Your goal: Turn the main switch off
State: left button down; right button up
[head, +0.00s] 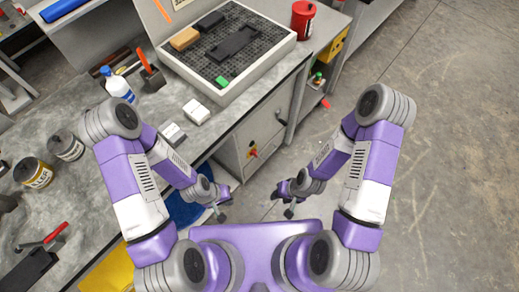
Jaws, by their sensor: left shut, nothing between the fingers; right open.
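A small red and yellow switch (252,152) sits on the front of the grey cabinet (231,162) below the bench. I take it for the main switch; its handle position is too small to tell. My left gripper (221,216) is low in front of the cabinet, below the switch in the picture, shut and empty. My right gripper (289,212) is lower right of the switch, apart from it, open and empty. Neither gripper touches the switch.
The grey workbench (100,205) carries tins, a bottle and a grated tray (286,49) holding blocks. A red tin (303,20) stands behind it. The concrete floor (450,130) at right is clear.

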aim_at(254, 154)
jog(key=k, duration=0.45)
jog(key=z, duration=0.8)
jog(key=i, duration=0.9)
jog(key=u, duration=2.15)
